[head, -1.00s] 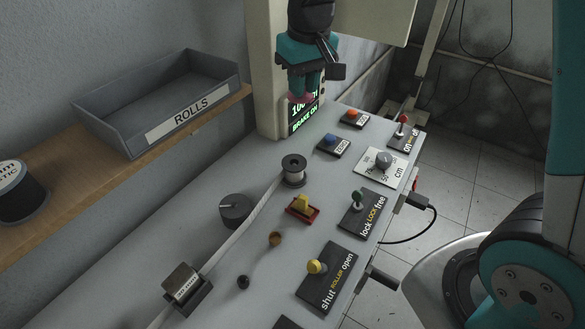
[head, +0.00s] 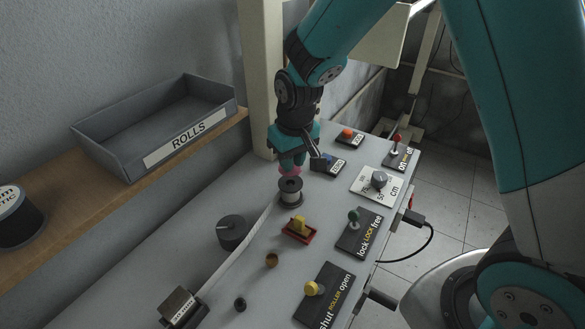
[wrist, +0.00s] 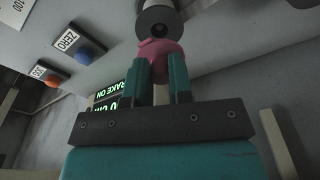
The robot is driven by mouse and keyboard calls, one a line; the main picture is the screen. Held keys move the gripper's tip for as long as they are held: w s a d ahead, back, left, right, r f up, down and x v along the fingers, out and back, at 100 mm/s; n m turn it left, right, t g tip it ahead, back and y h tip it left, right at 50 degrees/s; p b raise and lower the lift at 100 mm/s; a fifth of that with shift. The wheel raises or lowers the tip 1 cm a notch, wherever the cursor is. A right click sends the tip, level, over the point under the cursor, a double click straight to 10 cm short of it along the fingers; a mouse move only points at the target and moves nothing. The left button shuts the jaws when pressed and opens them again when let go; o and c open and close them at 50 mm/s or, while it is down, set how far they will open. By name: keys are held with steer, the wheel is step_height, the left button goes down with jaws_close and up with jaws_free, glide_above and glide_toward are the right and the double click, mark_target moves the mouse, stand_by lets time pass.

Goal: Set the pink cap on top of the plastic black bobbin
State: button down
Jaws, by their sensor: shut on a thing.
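My gripper (head: 291,163) is shut on the pink cap (head: 289,172), pointing down just behind and above the bobbin. In the wrist view the rounded pink cap (wrist: 160,48) sits between the two teal fingers of my gripper (wrist: 160,68). The black bobbin (head: 290,186) stands upright on the grey panel, with a dark holed top and pale tape around it. In the wrist view its top (wrist: 157,18) lies just beyond the cap. The cap overlaps the bobbin's far edge in the head view; I cannot tell whether they touch.
Levers and buttons line the panel's right side. A ROLLS tray (head: 160,125) and a large dark spool (head: 20,220) are on the wooden shelf.

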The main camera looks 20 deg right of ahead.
steer(key=shift+f, duration=1.7)
steer(key=shift+f, duration=0.3)
steer(key=c, duration=1)
jaws_free()
